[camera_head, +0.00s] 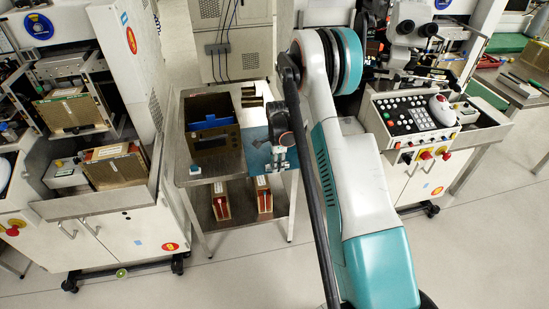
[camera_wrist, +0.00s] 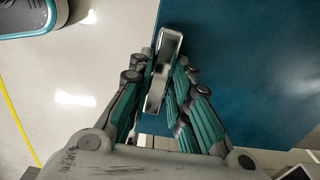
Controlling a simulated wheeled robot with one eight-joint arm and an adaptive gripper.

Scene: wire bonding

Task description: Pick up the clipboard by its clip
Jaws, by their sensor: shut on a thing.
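The clipboard is a flat blue board (camera_head: 258,153) at the right end of the metal cart in the head view. In the wrist view the blue board (camera_wrist: 245,70) fills the right half. Its silver metal clip (camera_wrist: 163,68) stands at the board's left edge, between my fingers. My gripper (camera_wrist: 162,85) is shut on the clip, with a teal-padded finger on each side. In the head view my gripper (camera_head: 280,150) is over the board, partly hidden by my arm. I cannot tell whether the board touches the cart.
The metal cart (camera_head: 205,175) also bears a dark open box (camera_head: 212,140) with a blue item inside, left of the board. Red binders stand on its lower shelf (camera_head: 240,215). Machines stand left (camera_head: 125,215) and right (camera_head: 430,125). Floor is clear in front of the cart.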

